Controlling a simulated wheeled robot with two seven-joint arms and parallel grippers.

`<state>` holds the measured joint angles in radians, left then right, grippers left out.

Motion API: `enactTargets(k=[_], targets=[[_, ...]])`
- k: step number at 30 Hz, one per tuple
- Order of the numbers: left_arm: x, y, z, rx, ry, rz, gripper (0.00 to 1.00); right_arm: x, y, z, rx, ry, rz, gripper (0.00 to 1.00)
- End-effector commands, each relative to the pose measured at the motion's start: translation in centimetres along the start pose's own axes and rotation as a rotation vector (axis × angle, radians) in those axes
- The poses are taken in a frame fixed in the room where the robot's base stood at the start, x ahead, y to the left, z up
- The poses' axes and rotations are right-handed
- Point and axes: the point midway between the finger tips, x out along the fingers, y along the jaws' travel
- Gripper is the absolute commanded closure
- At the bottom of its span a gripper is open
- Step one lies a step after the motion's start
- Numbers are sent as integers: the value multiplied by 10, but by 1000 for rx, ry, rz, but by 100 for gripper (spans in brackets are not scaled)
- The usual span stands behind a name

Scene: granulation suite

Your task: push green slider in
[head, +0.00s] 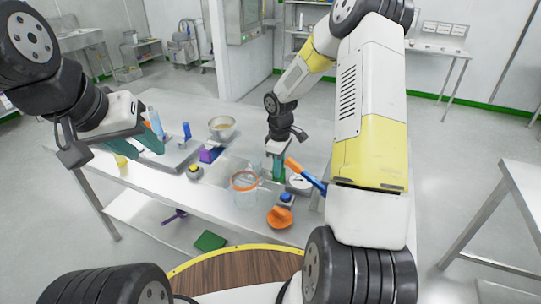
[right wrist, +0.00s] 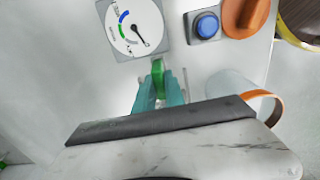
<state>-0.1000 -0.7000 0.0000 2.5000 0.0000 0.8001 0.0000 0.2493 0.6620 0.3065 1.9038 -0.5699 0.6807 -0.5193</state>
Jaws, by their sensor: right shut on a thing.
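The green slider (right wrist: 159,76) shows in the right wrist view as a green piece between the teal fingers of my right gripper (right wrist: 160,92). The fingers are shut on it. In the head view my right gripper (head: 278,167) reaches down to the table beside the dial, and the slider is mostly hidden there by the fingers. My left gripper (head: 150,141) is at the left over a grey tray; its teal fingers show edge-on, so I cannot tell whether they are open or shut. How far in the slider sits cannot be told.
Close to the right gripper are a round dial gauge (right wrist: 133,28), a blue button (right wrist: 206,25), an orange knob (head: 280,217) and a clear jug with an orange rim (head: 244,184). An orange-and-blue tool (head: 306,175) shows beside the arm. A metal bowl (head: 222,127) stands further back.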

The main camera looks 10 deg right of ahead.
Motion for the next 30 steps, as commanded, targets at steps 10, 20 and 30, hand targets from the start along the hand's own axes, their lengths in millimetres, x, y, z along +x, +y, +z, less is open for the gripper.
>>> enactTargets(k=[10, 20, 30], targets=[[0, 0, 0, 0, 0, 0, 64, -1, 1, -64, -3, 4, 4, 100], [0, 0, 0, 0, 0, 0, 64, -2, 1, -83, 1, 1, 3, 100], [0, 0, 0, 0, 0, 0, 64, -1, 1, -83, 1, 0, 2, 64]])
